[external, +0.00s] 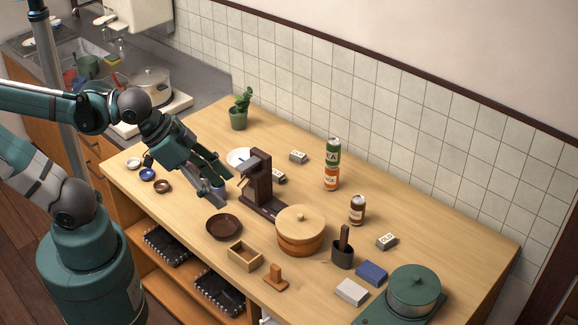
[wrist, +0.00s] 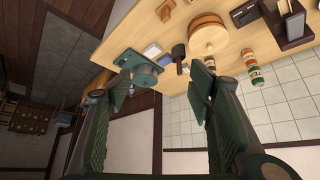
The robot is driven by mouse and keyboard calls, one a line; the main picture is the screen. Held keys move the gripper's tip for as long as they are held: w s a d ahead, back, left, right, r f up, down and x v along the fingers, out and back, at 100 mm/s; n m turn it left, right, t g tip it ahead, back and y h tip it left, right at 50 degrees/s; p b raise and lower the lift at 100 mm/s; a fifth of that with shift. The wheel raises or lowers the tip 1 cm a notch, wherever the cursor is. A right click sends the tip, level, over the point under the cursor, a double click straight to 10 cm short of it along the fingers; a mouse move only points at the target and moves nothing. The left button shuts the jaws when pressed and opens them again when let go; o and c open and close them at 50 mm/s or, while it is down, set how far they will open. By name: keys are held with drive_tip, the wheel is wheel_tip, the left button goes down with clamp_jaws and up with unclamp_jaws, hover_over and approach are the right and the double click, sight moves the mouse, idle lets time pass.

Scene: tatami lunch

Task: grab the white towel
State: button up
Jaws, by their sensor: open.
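A small folded white cloth-like block, which looks like the white towel (external: 352,291), lies on the wooden counter at the front right. It lies beside a blue folded block (external: 371,273) and left of a green pot stand. In the wrist view the white towel (wrist: 152,50) shows small, beyond and between my fingers. My gripper (external: 228,192) is open and empty above the left part of the counter, well away from the towel. Its two fingers also frame the wrist view (wrist: 162,80).
Between gripper and towel stand a dark brown stand (external: 257,180), a round lidded wooden tub (external: 300,228), a brown bowl (external: 224,227), an open wooden box (external: 245,255) and a dark cup with a handle (external: 343,253). A green pot (external: 413,288) is right of the towel. Cans stand behind.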

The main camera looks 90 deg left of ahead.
drive_tip(key=shift+w, duration=0.15)
drive_tip(key=w+d+f+m+g+b, duration=0.1)
drive_tip(key=w+f+m+g+b, duration=0.15)
drive_tip(key=w, duration=0.75)
drive_tip(key=w+d+f+m+g+b, duration=0.15)
drive_tip(key=w+f, duration=0.25)
drive_tip(key=w, duration=0.5)
drive_tip(key=shift+w+d+f+m+g+b, duration=0.2)
drive_tip(key=shift+w+f+m+g+b, duration=0.5)
drive_tip(key=shift+w+f, duration=2.65)
drive_tip(key=shift+w+d+f+m+g+b, duration=0.2)
drive_tip(key=shift+w+f+m, duration=0.75)
drive_tip(key=shift+w+f, duration=2.35)
drive_tip(key=shift+w+d+f+m+g+b, duration=0.25)
drive_tip(key=shift+w+f+m+g, duration=0.55)
drive_tip(key=shift+w+f, duration=2.55)
drive_tip(key=s+f, duration=0.2)
drive_tip(key=shift+s+f, duration=0.35)
drive_tip(key=shift+f, duration=0.05)
